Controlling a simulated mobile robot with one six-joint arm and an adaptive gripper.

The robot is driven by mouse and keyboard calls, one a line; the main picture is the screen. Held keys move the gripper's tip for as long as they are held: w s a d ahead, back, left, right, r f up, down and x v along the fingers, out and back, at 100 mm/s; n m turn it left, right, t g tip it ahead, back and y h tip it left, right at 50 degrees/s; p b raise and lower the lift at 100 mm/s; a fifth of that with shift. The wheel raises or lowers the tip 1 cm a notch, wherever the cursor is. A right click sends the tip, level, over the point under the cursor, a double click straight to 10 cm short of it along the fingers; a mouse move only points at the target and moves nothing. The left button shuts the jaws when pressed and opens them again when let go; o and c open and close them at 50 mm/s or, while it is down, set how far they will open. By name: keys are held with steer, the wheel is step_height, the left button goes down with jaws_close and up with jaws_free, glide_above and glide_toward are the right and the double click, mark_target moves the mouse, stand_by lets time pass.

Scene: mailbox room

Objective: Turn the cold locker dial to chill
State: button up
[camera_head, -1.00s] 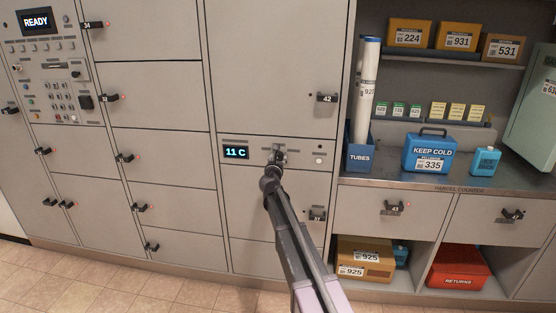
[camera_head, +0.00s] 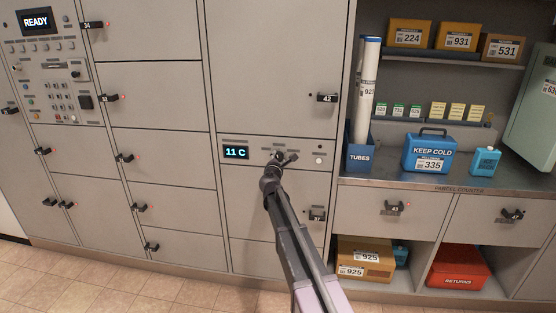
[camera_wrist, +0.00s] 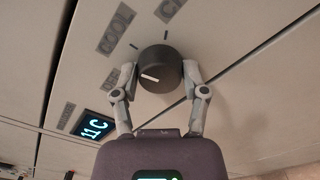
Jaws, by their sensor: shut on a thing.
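The dark round cold locker dial (camera_wrist: 158,70) is in the wrist view, with a white pointer mark on its face towards the left. My gripper (camera_wrist: 160,76) is shut on the dial, one finger on each side of its rim. Grey labels lie beyond the dial; one reads COOL (camera_wrist: 115,28), another (camera_wrist: 169,9) is cut off by the top edge. Short tick marks sit between the dial and the labels. The locker display (camera_head: 236,152) reads 11 C. In the head view my gripper (camera_head: 281,158) is at the panel and hides most of the dial.
A locker door with handle 42 (camera_head: 327,98) is above the panel, and another handle (camera_head: 317,215) is below it. To the right are the blue tubes holder (camera_head: 360,158) and the blue KEEP COLD box (camera_head: 430,153) on the counter. The floor in front is clear.

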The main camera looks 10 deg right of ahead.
steer(key=m, duration=0.7)
steer(key=shift+w, duration=0.2)
steer(key=m, duration=0.4)
steer(key=shift+m, duration=1.6)
steer(key=o, duration=1.2)
steer(key=shift+s, duration=0.1)
steer(key=shift+s, duration=0.15)
steer(key=v, duration=1.1)
steer(key=shift+s+a, duration=0.15)
steer(key=shift+s, duration=0.2)
